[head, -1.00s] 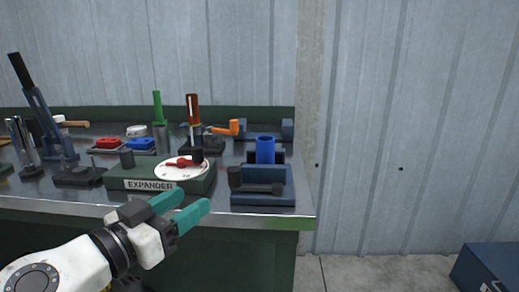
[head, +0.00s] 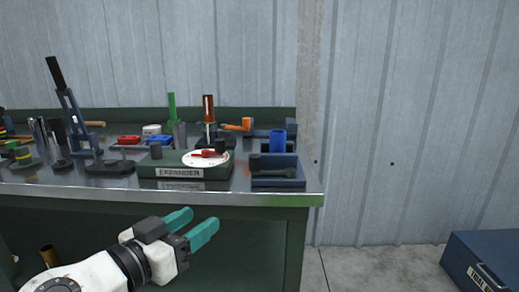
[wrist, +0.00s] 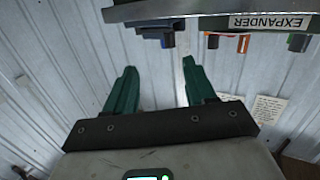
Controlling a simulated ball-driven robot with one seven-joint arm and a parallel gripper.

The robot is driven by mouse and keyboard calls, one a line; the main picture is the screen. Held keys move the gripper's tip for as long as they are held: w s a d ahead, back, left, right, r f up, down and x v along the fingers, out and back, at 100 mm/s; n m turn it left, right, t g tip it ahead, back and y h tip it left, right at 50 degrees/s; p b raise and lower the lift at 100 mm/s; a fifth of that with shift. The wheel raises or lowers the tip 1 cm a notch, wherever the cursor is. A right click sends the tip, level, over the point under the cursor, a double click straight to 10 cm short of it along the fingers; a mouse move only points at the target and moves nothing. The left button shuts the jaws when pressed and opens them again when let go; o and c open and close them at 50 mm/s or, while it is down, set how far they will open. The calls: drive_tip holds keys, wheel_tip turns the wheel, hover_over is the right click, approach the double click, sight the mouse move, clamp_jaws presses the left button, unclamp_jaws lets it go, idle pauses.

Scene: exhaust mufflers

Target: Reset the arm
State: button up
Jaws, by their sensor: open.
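My gripper (head: 193,226) has two teal fingers and is open and empty. In the head view it is in front of the workbench (head: 262,200), lower than the bench top, with its fingers pointing up and to the right. The wrist view shows the same gripper (wrist: 155,88) with its fingers spread apart and nothing between them. The bench edge with the expander block (wrist: 270,20) shows upside down above the fingers there.
On the bench are the expander base (head: 170,172) with a white dial (head: 206,159), a blue cup (head: 278,141) and a lever press (head: 72,110). A blue box (head: 490,262) stands on the floor at the right. The floor (head: 380,272) between is clear.

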drive_tip(key=s+d+f+n+g+y, duration=0.2)
drive_tip(key=d+f+g, duration=0.4)
drive_tip(key=d+f, duration=1.45)
drive_tip(key=s+d+f+n+g+y, duration=0.25)
drive_tip(key=s+d+f+g, duration=0.35)
drive_tip(key=s+d+f, duration=0.95)
drive_tip(key=s+d+f+g+y, duration=0.1)
drive_tip(key=s+d+y, duration=0.1)
drive_tip(key=s, duration=0.6)
drive_tip(key=s+d+f+g+y, duration=0.1)
drive_tip(key=s+f+y, duration=0.1)
drive_tip(key=s, duration=0.5)
wheel_tip(320, 180, up, 25)
drive_tip(key=p, duration=2.4)
drive_tip(key=shift+s+f+n, duration=0.2)
drive_tip(key=shift+s+n, duration=0.15)
drive_tip(key=shift+s, duration=0.05)
